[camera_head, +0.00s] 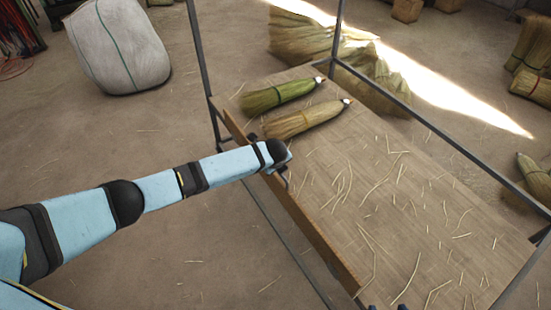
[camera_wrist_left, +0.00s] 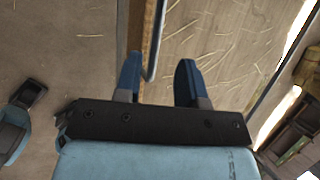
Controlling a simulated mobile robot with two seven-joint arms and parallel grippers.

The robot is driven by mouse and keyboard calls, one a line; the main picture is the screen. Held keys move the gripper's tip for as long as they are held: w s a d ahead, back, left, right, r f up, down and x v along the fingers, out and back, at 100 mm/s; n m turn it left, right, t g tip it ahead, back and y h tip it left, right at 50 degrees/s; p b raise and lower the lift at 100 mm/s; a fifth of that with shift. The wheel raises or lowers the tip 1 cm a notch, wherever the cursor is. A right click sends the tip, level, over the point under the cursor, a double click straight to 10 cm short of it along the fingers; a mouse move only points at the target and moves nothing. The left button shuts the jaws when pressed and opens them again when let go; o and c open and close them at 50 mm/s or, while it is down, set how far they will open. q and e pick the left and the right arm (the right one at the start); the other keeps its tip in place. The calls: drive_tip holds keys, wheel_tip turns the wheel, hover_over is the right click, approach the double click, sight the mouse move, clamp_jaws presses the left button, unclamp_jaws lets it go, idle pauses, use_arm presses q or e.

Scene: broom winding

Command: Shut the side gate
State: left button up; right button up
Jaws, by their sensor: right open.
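The side gate is a long wooden board (camera_head: 318,240) along the near left edge of the wooden table (camera_head: 400,215). I cannot tell how far it stands from closed. A thin dark metal handle (camera_head: 285,183) shows on it beside my left gripper. In the left wrist view, my left gripper (camera_wrist_left: 158,60) is open, with blue fingers apart. The gate's edge (camera_wrist_left: 135,22) and the metal bar (camera_wrist_left: 153,45) run between or just beyond them; contact is unclear. In the head view, only dark tips of my right gripper (camera_head: 386,306) show at the bottom edge, open.
A green broom head (camera_head: 278,95) and a tan broom head (camera_head: 302,119) lie at the table's far end, with loose straw strands around. Metal frame posts (camera_head: 202,65) and rails border the table. A white sack (camera_head: 118,45) stands on the floor.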

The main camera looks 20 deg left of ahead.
use_arm(q)
drive_tip(key=v, duration=0.5)
drive_tip(key=shift+s+r, duration=0.2)
drive_tip(key=shift+r, duration=0.05)
drive_tip(key=s+d+f+n+t+h+p, duration=0.1)
drive_tip(key=s+d+f+n+h, duration=0.15)
drive_tip(key=s+d+n, duration=0.4)
drive_tip(key=s+d+f+n+h+p, duration=0.1)
drive_tip(key=s+d+n+h+p, duration=0.15)
drive_tip(key=s, duration=0.75)
drive_tip(key=s+a+r+n+t+p, duration=0.1)
drive_tip(key=s+a+r+n+t, duration=0.1)
drive_tip(key=s+a+n, duration=0.2)
drive_tip(key=s+a+r+n+t, duration=0.2)
drive_tip(key=s+a+n, duration=0.3)
drive_tip(key=s+n, duration=0.4)
drive_tip(key=s, duration=0.4)
drive_tip(key=shift+a+r+y+p, duration=0.25)
drive_tip(key=shift+y+p, duration=0.05)
drive_tip(key=shift+p, duration=0.1)
drive_tip(key=shift+s, duration=0.1)
